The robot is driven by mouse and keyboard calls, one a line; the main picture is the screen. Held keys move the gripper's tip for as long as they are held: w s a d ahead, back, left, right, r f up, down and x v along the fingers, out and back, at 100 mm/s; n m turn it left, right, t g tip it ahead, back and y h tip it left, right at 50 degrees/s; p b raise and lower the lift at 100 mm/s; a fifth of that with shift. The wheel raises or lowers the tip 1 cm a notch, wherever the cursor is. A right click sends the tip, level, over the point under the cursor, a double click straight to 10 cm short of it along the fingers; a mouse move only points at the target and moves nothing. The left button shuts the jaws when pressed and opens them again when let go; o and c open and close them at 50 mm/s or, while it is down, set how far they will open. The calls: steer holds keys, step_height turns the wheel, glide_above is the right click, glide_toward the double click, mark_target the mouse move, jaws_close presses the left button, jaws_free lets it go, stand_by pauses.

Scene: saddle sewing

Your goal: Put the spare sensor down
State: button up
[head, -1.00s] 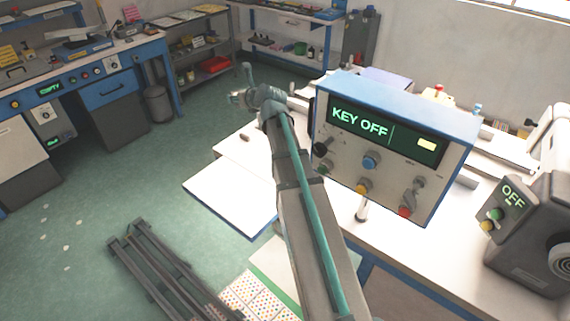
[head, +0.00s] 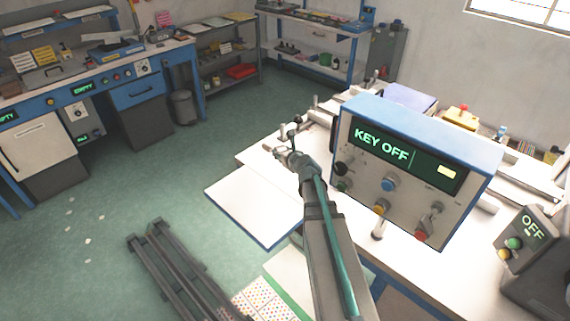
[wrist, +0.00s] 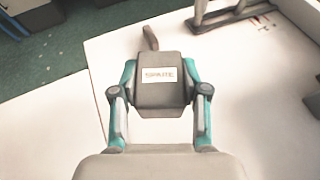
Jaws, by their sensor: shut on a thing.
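My gripper (head: 287,147) is shut on the spare sensor (wrist: 160,98), a dark grey block with a white label, held between both fingers in the wrist view. The sensor is over the white table top (wrist: 95,60), near its left part. The gap between sensor and table cannot be judged. In the head view the gripper is over the left end of the white table (head: 250,158), and the sensor is too small there to make out clearly.
A short brown rod (wrist: 150,38) shows just beyond the sensor. A dark stand (wrist: 235,18) is on the table at the upper right. The large "KEY OFF" control box (head: 415,170) stands right of my arm. A white side shelf (head: 255,212) juts out at the left.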

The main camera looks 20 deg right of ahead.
steer(key=shift+f, duration=2.3)
steer(key=shift+f+b, duration=0.15)
steer(key=shift+b, duration=0.15)
steer(key=o, duration=1.2)
steer(key=shift+c, duration=0.2)
